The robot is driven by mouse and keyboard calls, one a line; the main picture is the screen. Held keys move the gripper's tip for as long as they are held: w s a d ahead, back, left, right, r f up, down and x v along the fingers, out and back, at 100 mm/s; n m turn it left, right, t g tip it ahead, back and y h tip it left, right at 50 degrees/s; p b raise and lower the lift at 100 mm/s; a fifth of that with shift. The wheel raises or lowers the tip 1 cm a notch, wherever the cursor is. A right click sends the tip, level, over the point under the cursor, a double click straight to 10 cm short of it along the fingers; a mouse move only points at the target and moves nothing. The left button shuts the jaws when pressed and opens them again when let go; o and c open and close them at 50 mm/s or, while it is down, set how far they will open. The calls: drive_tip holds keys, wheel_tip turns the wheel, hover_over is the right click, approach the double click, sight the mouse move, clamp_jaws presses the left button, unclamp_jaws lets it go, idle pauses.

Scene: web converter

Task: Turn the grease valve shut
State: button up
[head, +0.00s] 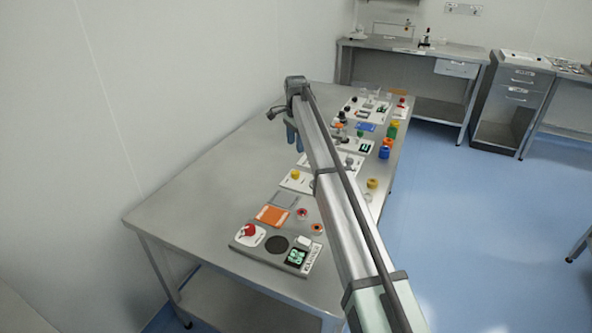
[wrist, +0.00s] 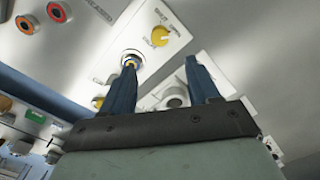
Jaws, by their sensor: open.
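My gripper (wrist: 161,64) is open, with its two dark blue fingers apart and nothing between them in the wrist view. In the head view my gripper (head: 293,138) hangs over the middle of the steel table. A yellow knob (wrist: 160,36) on a white panel (wrist: 180,22) lies just beyond the fingertips in the wrist view, apart from them. A round metal fitting with yellow in it (wrist: 133,57) is partly hidden by the left finger. The labels are too small to read, so I cannot tell which part is the grease valve. A yellow knob (head: 295,174) also shows in the head view.
The steel table (head: 205,182) is bare on its left side. A board with a red knob (head: 249,230) and a green display (head: 297,256) lies at the near end. Several small devices crowd the far end.

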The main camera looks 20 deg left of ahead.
sight(296, 171)
wheel_tip(296, 171, down, 12)
drive_tip(key=shift+f, duration=0.15)
idle(0.3)
drive_tip(key=shift+c, duration=0.3)
drive_tip(key=c, duration=1)
